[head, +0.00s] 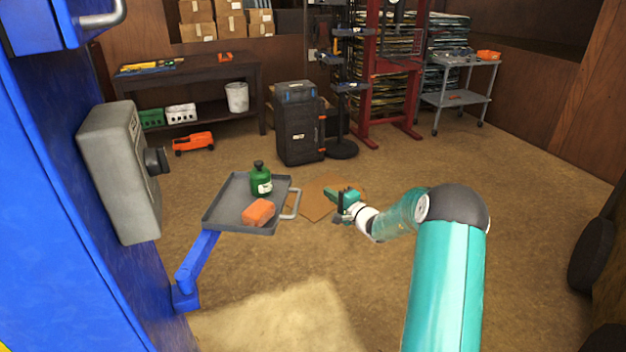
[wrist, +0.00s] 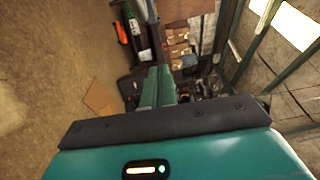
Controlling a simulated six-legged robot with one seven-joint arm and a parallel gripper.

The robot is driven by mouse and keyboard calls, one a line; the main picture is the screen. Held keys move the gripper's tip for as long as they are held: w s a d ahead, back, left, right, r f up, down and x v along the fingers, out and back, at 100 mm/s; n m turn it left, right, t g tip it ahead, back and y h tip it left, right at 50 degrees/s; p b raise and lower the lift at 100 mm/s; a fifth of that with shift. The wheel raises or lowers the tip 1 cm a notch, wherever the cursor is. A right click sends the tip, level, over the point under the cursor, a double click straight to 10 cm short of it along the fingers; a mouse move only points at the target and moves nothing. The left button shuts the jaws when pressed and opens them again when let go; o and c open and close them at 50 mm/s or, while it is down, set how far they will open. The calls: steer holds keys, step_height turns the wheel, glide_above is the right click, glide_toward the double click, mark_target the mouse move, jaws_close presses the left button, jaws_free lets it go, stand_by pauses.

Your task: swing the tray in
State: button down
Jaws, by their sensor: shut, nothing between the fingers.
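The grey tray (head: 226,217) sits on a blue swing arm (head: 203,260) that comes out from the blue lift post at the left. A pale handle (head: 292,204) stands at the tray's right side. A green bottle (head: 261,180) and an orange block-like item (head: 258,212) are on the tray. My gripper (head: 333,195) is shut and empty, to the right of the handle and apart from it in the head view. In the wrist view its two fingers (wrist: 158,86) lie together. The tray does not show clearly in the wrist view.
The blue post (head: 40,200) with a grey control box (head: 122,170) fills the left side. A black case (head: 300,130), a workbench (head: 190,80) and a grey cart (head: 458,95) stand farther back. A flat brown sheet (head: 318,208) lies on the floor. Open floor lies around the tray.

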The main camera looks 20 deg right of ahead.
steer(key=s+a+x, duration=0.1)
steer(key=a+x, duration=0.2)
steer(key=x, duration=0.9)
steer(key=shift+w, duration=0.3)
steer(key=shift+a, duration=0.1)
